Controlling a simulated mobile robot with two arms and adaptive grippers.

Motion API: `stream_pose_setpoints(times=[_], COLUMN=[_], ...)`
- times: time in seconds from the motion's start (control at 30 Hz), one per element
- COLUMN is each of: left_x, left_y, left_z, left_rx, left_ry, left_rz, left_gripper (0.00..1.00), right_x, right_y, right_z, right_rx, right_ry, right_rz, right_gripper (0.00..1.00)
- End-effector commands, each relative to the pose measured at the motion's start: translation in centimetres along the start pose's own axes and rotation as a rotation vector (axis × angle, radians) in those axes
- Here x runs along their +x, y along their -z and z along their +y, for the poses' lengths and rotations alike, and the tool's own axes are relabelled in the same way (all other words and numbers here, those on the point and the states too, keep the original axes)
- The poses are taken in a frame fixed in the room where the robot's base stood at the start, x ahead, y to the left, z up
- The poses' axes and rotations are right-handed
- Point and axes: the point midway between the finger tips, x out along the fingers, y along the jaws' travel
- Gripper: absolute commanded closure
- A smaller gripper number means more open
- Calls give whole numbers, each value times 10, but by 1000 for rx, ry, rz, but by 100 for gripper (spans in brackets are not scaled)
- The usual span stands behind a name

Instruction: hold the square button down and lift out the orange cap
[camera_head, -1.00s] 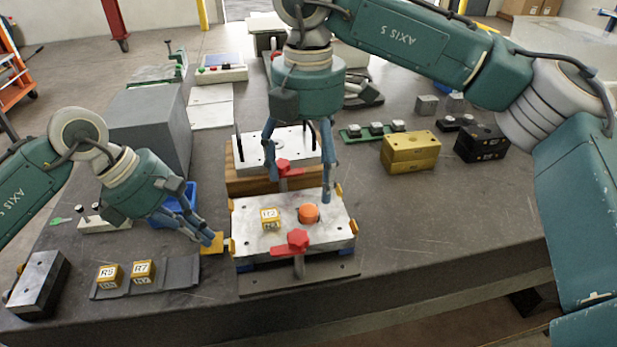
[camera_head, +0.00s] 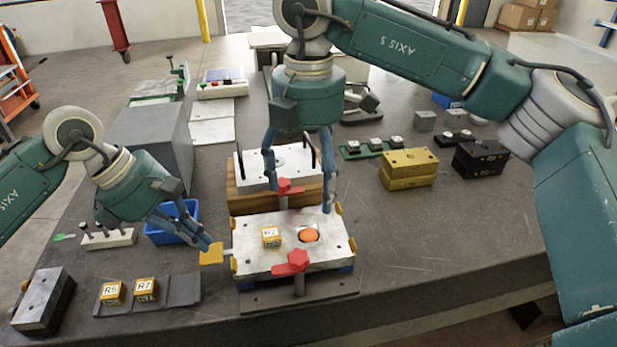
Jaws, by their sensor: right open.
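The orange cap (camera_head: 309,236) sits in a round recess near the right of the front metal plate (camera_head: 255,263). A flat yellow square piece, which looks like the square button (camera_head: 211,255), sticks out at the plate's left side. My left gripper (camera_head: 208,245) has its fingertips close together at this piece; they appear to touch it, but the contact is hard to see. My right gripper (camera_head: 299,202) is open and empty, fingers pointing down, above the back of the front plate and behind the cap.
A yellow R2 block (camera_head: 270,237) sits left of the cap. Red knobs stand at the plate's front (camera_head: 292,262) and behind it (camera_head: 286,187). A second plate (camera_head: 250,172) stands behind. The table's right front is clear.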

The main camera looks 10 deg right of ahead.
Motion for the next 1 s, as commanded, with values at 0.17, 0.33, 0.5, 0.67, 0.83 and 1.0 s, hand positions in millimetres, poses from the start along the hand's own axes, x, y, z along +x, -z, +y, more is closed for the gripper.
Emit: stream_pose_setpoints(times=[0.17, 0.33, 0.5, 0.67, 0.83, 1.0], left_x=[-16, -28, -41, -47, -46, -46], left_y=[-8, -14, -20, -23, -23, -22], left_z=[0, 0, 0, 0, 0, 0], left_rx=[1, 2, 2, 2, 2, 2], left_ry=[-1, -1, -1, -1, -1, -1], left_rz=[0, -1, -2, -1, -1, -1], left_gripper=[100, 100, 100, 100, 100, 100], right_x=[-10, -18, -26, -28, -28, -28], right_y=[0, 0, 0, 0, 0, 0], right_z=[0, 0, 0, 0, 0, 0], right_rx=[0, 0, 0, 0, 0, 0], right_ry=[0, 0, 0, 0, 0, 0], right_rz=[0, 0, 0, 0, 0, 0], right_gripper=[20, 20, 20, 20, 20, 20])
